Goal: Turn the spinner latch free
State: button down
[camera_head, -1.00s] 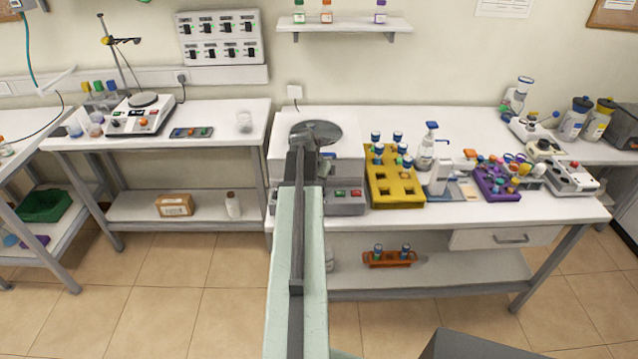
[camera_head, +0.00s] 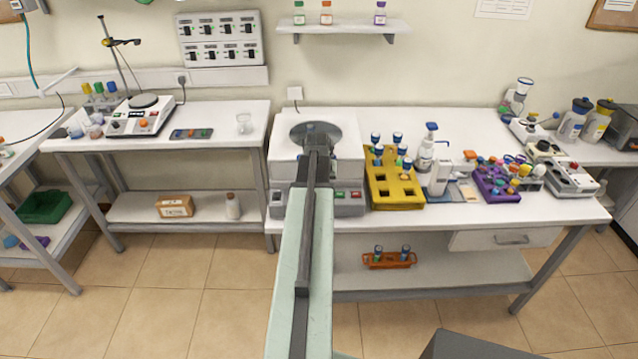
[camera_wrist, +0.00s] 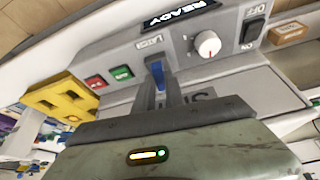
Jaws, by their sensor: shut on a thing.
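The spinner is a white benchtop machine with a grey round lid (camera_head: 312,130), and its lid looks shut. Its front panel (camera_head: 347,208) is partly covered by my arm in the head view. In the wrist view the blue spinner latch (camera_wrist: 157,72) stands in a slot under a "LATCH" label. My gripper (camera_wrist: 158,84) is shut on the latch, one finger on each side of it. In the head view the latch and fingertips are hidden behind my arm.
The panel carries a red button (camera_wrist: 95,81), a green button (camera_wrist: 121,73), a white knob (camera_wrist: 208,44) and a black switch (camera_wrist: 252,28). A yellow tube rack (camera_head: 393,190) stands close on the spinner's right. The bench to the spinner's left ends nearby.

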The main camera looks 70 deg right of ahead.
jog(key=shift+n, duration=0.5)
jog(key=shift+t, duration=0.3)
jog(key=c, duration=1.4)
grip_release()
jog(key=shift+w, duration=0.1)
jog(key=shift+a+r, duration=0.1)
jog(key=shift+r, duration=0.1)
jog(key=p+v, duration=0.7)
jog(key=shift+r, duration=0.2)
